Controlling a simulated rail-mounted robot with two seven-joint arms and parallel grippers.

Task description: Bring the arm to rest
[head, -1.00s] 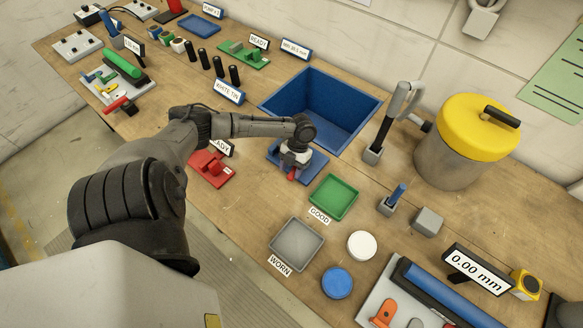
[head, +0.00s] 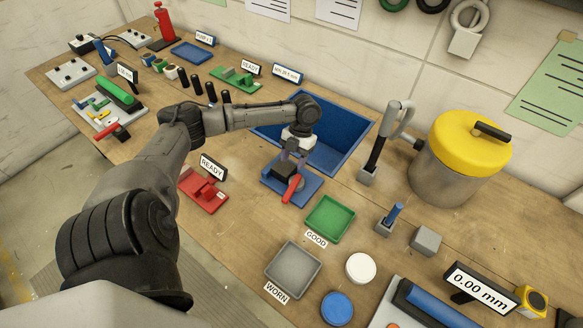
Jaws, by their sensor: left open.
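My left arm reaches in from the left, and its gripper (head: 289,160) points down over a small blue plate (head: 307,190). The gripper is open. A dark block with a red handle (head: 292,189) stands on the plate right below the fingers. Whether the fingers touch it I cannot tell. My right gripper is not in view.
A blue bin (head: 345,150) lies behind the gripper. A green tray (head: 330,218), a grey tray (head: 293,268) and a red fixture (head: 204,191) stand nearby. A yellow-lidded canister (head: 458,155) and a tool in an upright holder (head: 380,150) stand to the right.

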